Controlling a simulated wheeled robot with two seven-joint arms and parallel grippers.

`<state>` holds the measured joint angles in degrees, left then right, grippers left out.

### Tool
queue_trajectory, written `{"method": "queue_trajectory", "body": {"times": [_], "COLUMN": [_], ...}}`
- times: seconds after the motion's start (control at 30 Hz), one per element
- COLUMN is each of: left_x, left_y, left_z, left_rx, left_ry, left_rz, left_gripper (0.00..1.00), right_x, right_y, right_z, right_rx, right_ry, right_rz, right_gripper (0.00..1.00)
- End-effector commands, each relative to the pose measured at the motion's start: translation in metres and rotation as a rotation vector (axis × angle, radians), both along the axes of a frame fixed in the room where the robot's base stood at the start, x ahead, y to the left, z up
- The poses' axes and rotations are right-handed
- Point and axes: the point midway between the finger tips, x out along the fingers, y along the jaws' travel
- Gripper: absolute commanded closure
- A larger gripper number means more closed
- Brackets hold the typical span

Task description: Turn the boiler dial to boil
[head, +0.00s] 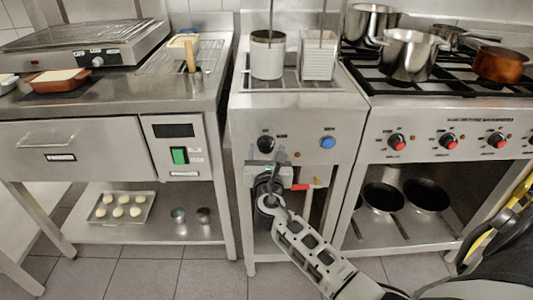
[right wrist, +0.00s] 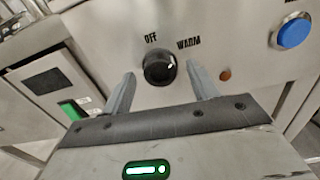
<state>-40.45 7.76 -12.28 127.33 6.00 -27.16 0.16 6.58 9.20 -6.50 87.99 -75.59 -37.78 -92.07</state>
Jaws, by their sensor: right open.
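The boiler dial (head: 265,143) is a round black knob on the steel front of the boiler unit (head: 297,115). In the right wrist view the dial (right wrist: 159,68) has the word OFF at its upper left and WARM at its upper right. A white mark shows on the knob's right side, towards WARM. No BOIL label is readable. My right gripper (head: 267,160) is just below and in front of the dial. In the right wrist view its open fingers (right wrist: 162,88) stand left and right of the dial, apart from it. My left gripper is not in view.
A blue button (head: 328,142) is right of the dial, and a red-handled tap (head: 302,186) is below it. Baskets (head: 319,56) stand in the boiler top. A stove with red knobs (head: 397,142) is at the right, a cabinet with a green switch (head: 180,155) at the left.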

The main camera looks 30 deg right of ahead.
Motion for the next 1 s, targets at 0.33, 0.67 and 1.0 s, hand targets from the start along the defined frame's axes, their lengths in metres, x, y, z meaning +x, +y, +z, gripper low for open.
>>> {"method": "queue_trajectory", "body": {"times": [0.33,0.67,1.0], "left_x": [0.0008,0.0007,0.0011], "left_y": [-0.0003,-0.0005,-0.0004], "left_z": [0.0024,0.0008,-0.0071], "left_rx": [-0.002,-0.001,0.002], "left_ry": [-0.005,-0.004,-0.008], "left_rz": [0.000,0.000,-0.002], "left_gripper": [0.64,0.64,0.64], "right_x": [0.0000,-0.0003,-0.0005], "right_y": [-0.0001,-0.0001,-0.0004], "right_z": [0.0002,-0.0005,-0.0019], "right_rx": [0.000,0.017,0.173], "right_ry": [0.000,-0.010,-0.106], "right_rz": [0.000,-0.001,-0.001], "right_gripper": [0.77,0.85,0.85]}}
